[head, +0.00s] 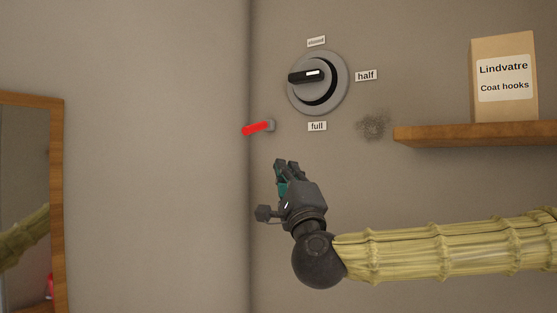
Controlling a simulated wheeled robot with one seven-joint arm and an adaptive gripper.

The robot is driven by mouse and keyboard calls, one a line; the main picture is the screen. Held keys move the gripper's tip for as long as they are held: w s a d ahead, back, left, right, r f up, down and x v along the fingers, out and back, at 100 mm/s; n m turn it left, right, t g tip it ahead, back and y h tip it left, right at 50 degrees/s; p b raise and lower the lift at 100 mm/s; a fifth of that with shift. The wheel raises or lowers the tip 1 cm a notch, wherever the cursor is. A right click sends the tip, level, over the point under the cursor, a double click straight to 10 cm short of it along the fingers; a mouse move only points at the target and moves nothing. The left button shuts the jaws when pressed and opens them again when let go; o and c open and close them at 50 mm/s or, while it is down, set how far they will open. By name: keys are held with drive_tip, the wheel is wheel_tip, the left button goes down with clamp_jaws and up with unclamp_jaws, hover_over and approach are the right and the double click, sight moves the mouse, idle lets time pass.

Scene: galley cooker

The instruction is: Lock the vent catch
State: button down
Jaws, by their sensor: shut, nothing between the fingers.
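A red catch lever (257,128) sticks out from a small grey mount on the wall, just right of the corner, pointing left and slightly down. Above and right of it is a round grey dial (336,94) with a black handle (305,75) lying about level and a white mark on it. Labels around the dial read "half" (366,76) at right and "full" (317,126) below; the top label (316,41) is too small to read surely. My gripper (280,164) is shut and empty, pointing up, below and slightly right of the red lever, apart from it in the picture.
A wooden shelf (480,132) at right holds a cardboard box (504,75) marked "Lindvatre Coat hooks". A dark speckled patch (373,126) is on the wall. A wood-framed mirror (57,200) at left reflects my arm. The left wall beside the corner is bare.

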drive_tip(key=p, duration=0.3)
approach(262, 129)
drive_tip(key=w+d, duration=0.2)
drive_tip(key=d, duration=0.1)
drive_tip(key=shift+w+a+r+p, duration=0.4)
drive_tip(key=shift+a+r, duration=0.25)
drive_tip(key=shift+a, duration=0.25)
drive_tip(key=shift+w+a+r+p, duration=0.35)
drive_tip(key=shift+w+a+r, duration=0.1)
drive_tip(key=shift+a+r, duration=0.35)
drive_tip(key=shift+w+a+f, duration=0.1)
